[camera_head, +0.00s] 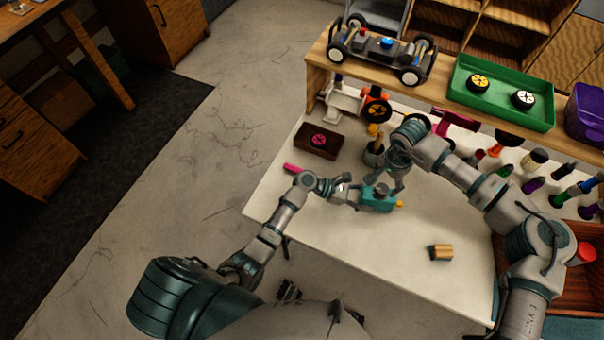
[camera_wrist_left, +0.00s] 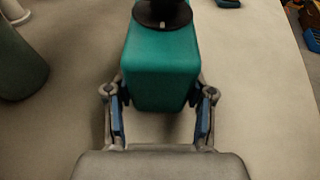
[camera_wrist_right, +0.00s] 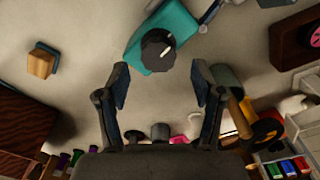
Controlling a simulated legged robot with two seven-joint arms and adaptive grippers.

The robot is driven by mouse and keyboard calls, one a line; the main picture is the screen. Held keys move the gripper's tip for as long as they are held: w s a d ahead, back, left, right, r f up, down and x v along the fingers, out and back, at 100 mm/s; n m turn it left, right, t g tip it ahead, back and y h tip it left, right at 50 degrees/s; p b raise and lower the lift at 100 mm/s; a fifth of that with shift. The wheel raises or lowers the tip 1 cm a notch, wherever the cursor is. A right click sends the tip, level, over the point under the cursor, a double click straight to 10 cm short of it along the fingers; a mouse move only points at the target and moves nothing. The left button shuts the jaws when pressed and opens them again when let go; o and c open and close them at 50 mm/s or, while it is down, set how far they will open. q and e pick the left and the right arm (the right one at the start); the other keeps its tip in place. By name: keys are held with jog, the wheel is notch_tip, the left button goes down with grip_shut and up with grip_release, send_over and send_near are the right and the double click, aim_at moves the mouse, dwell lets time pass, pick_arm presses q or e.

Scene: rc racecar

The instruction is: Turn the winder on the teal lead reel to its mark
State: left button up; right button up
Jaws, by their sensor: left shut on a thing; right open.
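The teal lead reel (camera_head: 378,203) lies on the white table, a boxy teal body that also shows in the left wrist view (camera_wrist_left: 161,72) and the right wrist view (camera_wrist_right: 172,24). My left gripper (camera_wrist_left: 161,105) is shut on the reel's body, one finger on each side. My right gripper (camera_wrist_right: 160,85) is open and empty above the table, with the knob just beyond its fingertips and apart from them.
A wooden block (camera_head: 440,252) lies on the table to the right. A dark box with a pink wheel (camera_head: 319,140) and a green cup (camera_head: 373,154) stand behind the reel. A shelf holds a toy car chassis (camera_head: 385,48) and a green tray (camera_head: 500,112). Several bottles stand at the right.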

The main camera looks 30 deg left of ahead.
aim_at(380, 188)
notch_tip(380, 188, up, 8)
jog(key=s+a+m+g+y, duration=0.1)
jog(key=s+a+m+y, duration=0.5)
jog(key=a+y, duration=0.2)
jog(key=s+a+m+g+y, duration=0.2)
jog(key=s+a+m+y, duration=0.4)
jog(key=a+y, duration=0.3)
jog(key=a+f, duration=0.1)
jog(key=a, duration=0.2)
jog(key=shift+s+a+m, duration=0.15)
jog(key=shift+a+m, duration=0.2)
jog(key=shift+m, duration=0.05)
pick_arm(q)
jog(key=o, duration=1.2)
jog(key=shift+c, duration=0.2)
